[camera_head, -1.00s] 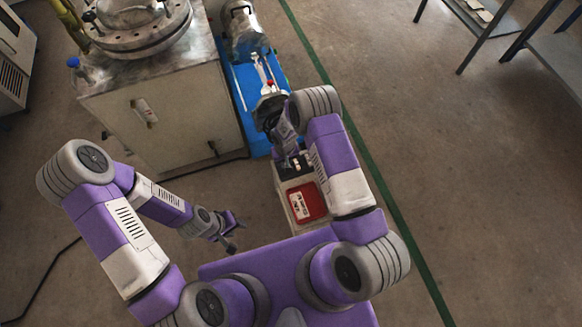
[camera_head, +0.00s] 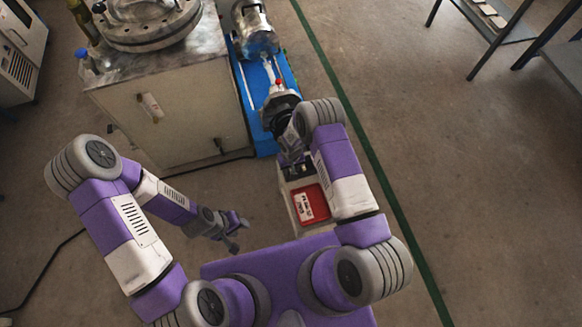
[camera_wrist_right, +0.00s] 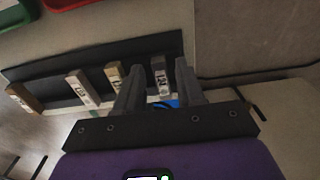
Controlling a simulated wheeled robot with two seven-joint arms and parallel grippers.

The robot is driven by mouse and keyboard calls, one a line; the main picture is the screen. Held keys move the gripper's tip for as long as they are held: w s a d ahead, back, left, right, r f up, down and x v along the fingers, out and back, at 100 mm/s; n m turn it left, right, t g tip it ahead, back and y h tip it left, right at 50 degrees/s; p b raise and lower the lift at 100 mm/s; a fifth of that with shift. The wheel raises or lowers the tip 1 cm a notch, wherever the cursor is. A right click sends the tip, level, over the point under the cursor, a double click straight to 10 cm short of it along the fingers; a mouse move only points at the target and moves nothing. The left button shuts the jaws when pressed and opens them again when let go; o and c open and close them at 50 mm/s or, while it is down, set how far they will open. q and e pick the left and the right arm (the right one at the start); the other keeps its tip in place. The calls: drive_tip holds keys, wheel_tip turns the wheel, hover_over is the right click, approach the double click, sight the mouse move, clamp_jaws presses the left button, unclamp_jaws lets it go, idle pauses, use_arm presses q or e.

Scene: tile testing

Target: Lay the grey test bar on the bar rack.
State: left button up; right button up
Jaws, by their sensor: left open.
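The grey test bar (camera_wrist_right: 159,76), with a printed label, is between the two fingers of my right gripper (camera_wrist_right: 158,82) in the right wrist view. The fingers are apart, with a gap showing beside the bar. I cannot tell whether this strip is the bar rack. In the head view my right gripper (camera_head: 292,148) is above the far end of a pale box. My left gripper (camera_head: 236,233) is open and empty over the floor.
The pale box carries a red tray (camera_head: 310,204). A blue-based machine (camera_head: 263,135) stands just beyond it. A metal-topped cabinet (camera_head: 180,125) with a round vessel (camera_head: 150,22) is at the left. The floor to the right is clear up to dark-legged tables.

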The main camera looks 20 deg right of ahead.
wheel_tip(320, 180, up, 12)
drive_tip(key=p, duration=0.4)
drive_tip(key=s+a+r+m+y, duration=0.1)
drive_tip(key=s+a+y, duration=0.1)
drive_tip(key=s, duration=0.8)
drive_tip(key=s+a+r+m+y, duration=0.2)
drive_tip(key=s, duration=0.9)
drive_tip(key=shift+r+t, duration=0.25)
drive_tip(key=shift+t, duration=0.05)
